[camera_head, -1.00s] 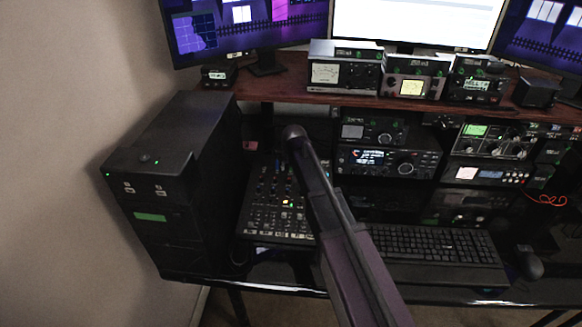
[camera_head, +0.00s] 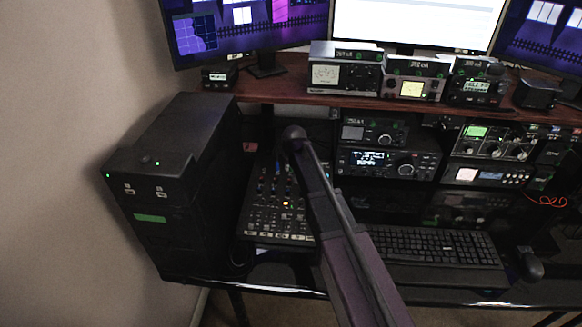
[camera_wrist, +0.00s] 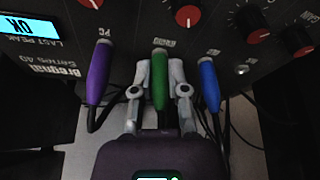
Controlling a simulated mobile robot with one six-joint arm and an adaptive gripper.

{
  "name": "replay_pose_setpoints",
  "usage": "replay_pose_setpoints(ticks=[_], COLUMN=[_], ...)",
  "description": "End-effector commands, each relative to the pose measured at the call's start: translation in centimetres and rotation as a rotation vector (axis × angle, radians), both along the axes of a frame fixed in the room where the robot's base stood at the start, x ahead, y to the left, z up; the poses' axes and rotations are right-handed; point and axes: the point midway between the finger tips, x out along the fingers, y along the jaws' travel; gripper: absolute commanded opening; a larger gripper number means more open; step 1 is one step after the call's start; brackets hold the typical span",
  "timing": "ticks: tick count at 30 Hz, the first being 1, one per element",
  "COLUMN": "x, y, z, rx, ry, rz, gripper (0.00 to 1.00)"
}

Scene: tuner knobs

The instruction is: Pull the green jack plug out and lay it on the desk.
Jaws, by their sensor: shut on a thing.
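The green jack plug (camera_wrist: 159,80) is in the wrist view, upright against the lower part of a dark radio panel (camera_wrist: 145,30). My gripper (camera_wrist: 160,88) is shut on it, one finger on each side. The plug's tip end at the panel is hidden, so I cannot tell how deep it sits. In the head view my arm reaches over the desk, and neither the plug nor my gripper's fingers can be made out there. The black desk (camera_head: 260,284) shows its front edge.
A purple plug (camera_wrist: 98,75) is left of the green one and a blue plug (camera_wrist: 208,85) close on its right, with dark cables below. A mixer (camera_head: 275,215), a keyboard (camera_head: 430,245), a mouse (camera_head: 530,265) and a computer tower (camera_head: 165,190) crowd the desk.

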Motion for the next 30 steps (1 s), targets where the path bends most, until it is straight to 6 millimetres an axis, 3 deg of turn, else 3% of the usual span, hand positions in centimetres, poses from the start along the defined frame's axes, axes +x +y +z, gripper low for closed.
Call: replay_pose_setpoints(ticks=[30], x=[-0.2], y=[0.1], z=[2.3], rx=[0.000], ry=[-0.001], rz=[0.000], gripper=[0.00])
